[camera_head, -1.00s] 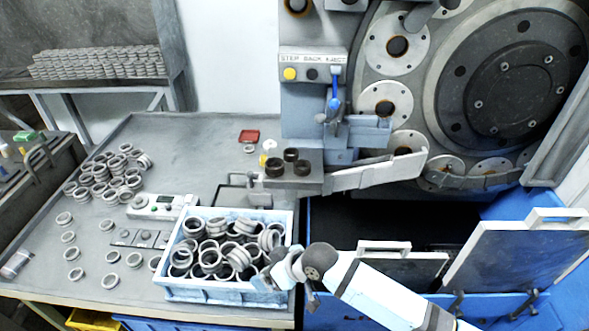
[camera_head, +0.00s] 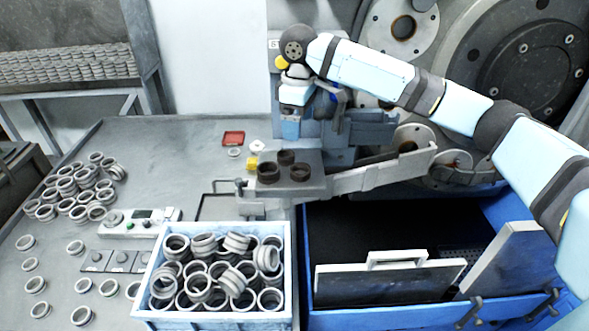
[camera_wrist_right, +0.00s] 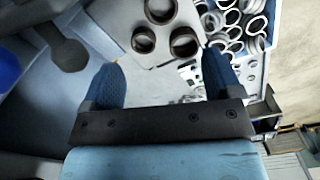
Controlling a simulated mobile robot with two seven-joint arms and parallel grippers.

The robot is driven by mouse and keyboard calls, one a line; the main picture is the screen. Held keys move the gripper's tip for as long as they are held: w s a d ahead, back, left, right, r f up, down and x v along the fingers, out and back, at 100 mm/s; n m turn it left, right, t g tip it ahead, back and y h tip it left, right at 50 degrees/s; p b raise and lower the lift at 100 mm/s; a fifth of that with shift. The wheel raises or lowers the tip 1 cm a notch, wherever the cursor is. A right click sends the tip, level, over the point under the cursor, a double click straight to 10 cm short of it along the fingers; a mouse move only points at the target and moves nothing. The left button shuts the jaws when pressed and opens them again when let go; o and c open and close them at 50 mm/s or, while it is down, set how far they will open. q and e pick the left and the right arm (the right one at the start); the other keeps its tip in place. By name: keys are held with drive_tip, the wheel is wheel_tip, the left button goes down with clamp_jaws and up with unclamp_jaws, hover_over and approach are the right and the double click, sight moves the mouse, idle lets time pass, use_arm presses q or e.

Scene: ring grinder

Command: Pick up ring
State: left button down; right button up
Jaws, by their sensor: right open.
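Three dark rings (camera_head: 300,173) stand on a grey block (camera_head: 318,188) in front of the machine. They also show in the wrist view (camera_wrist_right: 184,42), ahead of and beyond the fingertips. A light blue crate (camera_head: 215,320) holds many grey rings (camera_head: 200,285) in a heap. My right gripper (camera_head: 290,134) is above and behind the three rings, pointing down. In the wrist view its two blue fingers (camera_wrist_right: 162,72) are spread apart with nothing between them. My left gripper is not in view.
Loose rings (camera_head: 75,190) lie on the left of the grey table (camera_head: 150,150). A small control box (camera_head: 140,222) stands left of the crate. A red tray (camera_head: 233,138) lies behind. A blue-walled bin with a handled plate (camera_head: 390,280) is at right, below the large grinding wheel (camera_head: 530,80).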

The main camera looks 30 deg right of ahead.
sight(301, 168)
drive_tip(key=f, duration=1.3)
drive_tip(key=shift+s+d, duration=0.15)
drive_tip(key=shift+s, duration=0.25)
drive_tip(key=c, duration=1.1)
